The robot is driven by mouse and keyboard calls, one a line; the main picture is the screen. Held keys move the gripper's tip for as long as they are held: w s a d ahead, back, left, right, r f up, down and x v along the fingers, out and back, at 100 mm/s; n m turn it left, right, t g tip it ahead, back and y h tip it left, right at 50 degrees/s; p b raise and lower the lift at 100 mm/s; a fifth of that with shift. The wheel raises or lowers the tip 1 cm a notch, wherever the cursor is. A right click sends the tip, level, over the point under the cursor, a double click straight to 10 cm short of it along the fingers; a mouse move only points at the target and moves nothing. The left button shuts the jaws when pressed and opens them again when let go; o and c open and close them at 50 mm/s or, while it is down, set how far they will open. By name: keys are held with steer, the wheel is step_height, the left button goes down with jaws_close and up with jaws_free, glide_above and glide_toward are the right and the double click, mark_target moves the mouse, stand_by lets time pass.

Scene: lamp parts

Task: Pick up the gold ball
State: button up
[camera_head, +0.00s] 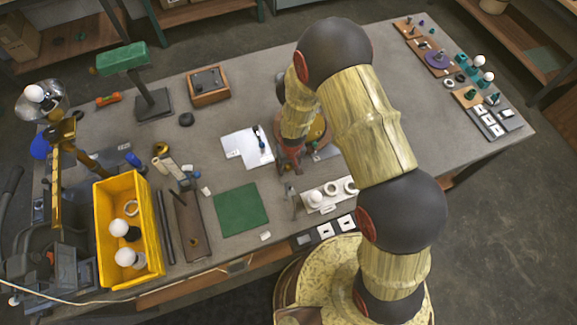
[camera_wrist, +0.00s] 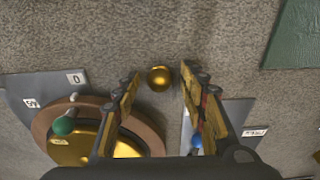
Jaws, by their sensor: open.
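The gold ball (camera_wrist: 159,78) is small and shiny and rests on the grey table in the wrist view. My gripper (camera_wrist: 159,84) is open, with one finger on each side of the ball in the picture. The ball shows between and slightly beyond the fingertips, with a gap on both sides, so nothing is held. In the head view my gripper (camera_head: 289,163) hangs low over the middle of the table. I cannot make out the ball clearly there.
A gold disc (camera_wrist: 75,152) with a brown ring (camera_wrist: 45,122) lies beside the left finger. A green mat (camera_wrist: 293,35) is at upper right. A blue-tipped piece (camera_wrist: 196,142) shows by the right finger. A yellow bin (camera_head: 105,222) stands at left in the head view.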

steer(key=c, duration=0.3)
steer(key=c, duration=0.7)
steer(key=shift+r, duration=0.1)
steer(key=shift+c, duration=0.2)
